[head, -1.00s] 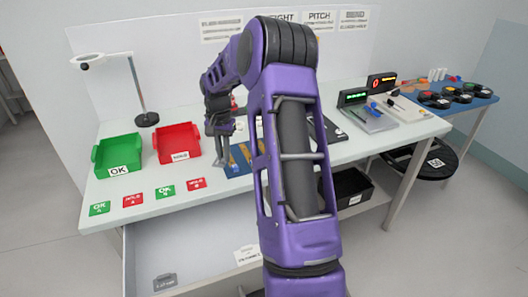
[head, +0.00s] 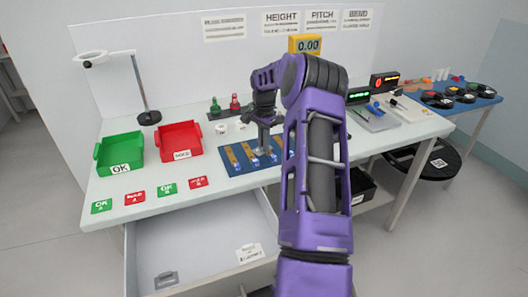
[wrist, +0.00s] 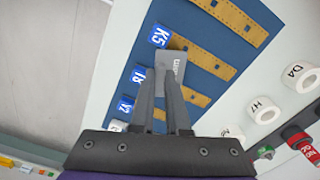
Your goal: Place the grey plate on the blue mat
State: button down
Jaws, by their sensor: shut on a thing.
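The blue mat (head: 240,173) lies on the bench in the head view, with several brown-yellow strips on it. It also fills the middle of the wrist view (wrist: 205,38), with blue labels such as K5 at the strip ends. My gripper (head: 264,147) is over the mat, pointing down. In the wrist view my gripper (wrist: 160,78) is shut on the small grey plate (wrist: 172,62), which has a pale marking. The plate overlaps a strip beside the K5 label in that view. I cannot tell whether it touches the mat. The plate is too small to make out in the head view.
The green bin (head: 119,151) and red bin (head: 180,143) stand left of the mat, with several OK and red cards in front. White rings (wrist: 265,108) and a red-topped part (wrist: 303,142) lie near the mat. An open drawer (head: 200,243) is below.

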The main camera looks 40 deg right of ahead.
jog(key=f, duration=0.3)
jog(key=shift+s+a+f, duration=0.1)
jog(key=shift+s, duration=0.1)
jog(key=c, duration=0.9)
grip_release()
jog(key=shift+f, duration=0.1)
notch_tip(320, 180, up, 12)
jog(key=shift+w+r+p, duration=0.15)
jog(key=shift+r+p, duration=0.05)
jog(key=shift+p, duration=0.25)
